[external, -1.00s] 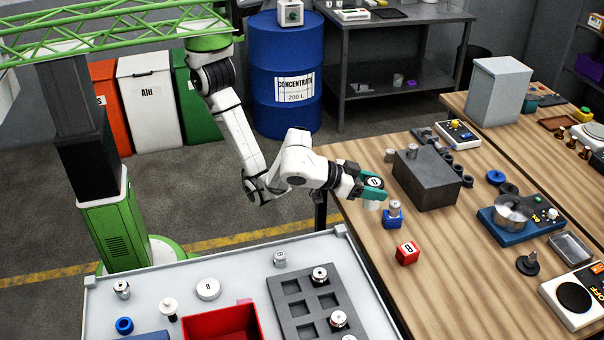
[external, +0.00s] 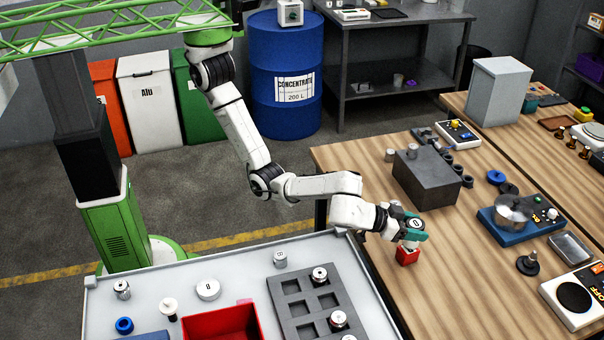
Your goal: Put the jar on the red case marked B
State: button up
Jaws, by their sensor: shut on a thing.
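The jar (external: 416,223) is pale with a dark-ringed lid and stands upright between the teal fingers of my gripper (external: 413,234). My gripper is shut on it. The red case (external: 407,257) sits on the wooden bench near its left edge, directly below the gripper. The case's top and its letter are mostly hidden by the fingers. I cannot tell whether the jar's base touches the case or hangs just above it.
A dark grey block (external: 425,180) with small parts around it stands behind the gripper. A blue device with a metal pan (external: 512,212) and a dark knobbed piece (external: 528,263) are to the right. Bare wood (external: 460,285) lies right of the red case.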

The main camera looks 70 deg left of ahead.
jog(key=shift+f, duration=0.75)
jog(key=shift+f, duration=0.1)
jog(key=o, duration=1.2)
jog(key=shift+r, duration=0.2)
jog(key=shift+s, duration=0.4)
jog(key=b+v, duration=0.1)
jog(key=v, duration=1)
jog(key=shift+s+a, duration=0.1)
jog(key=shift+a, duration=0.05)
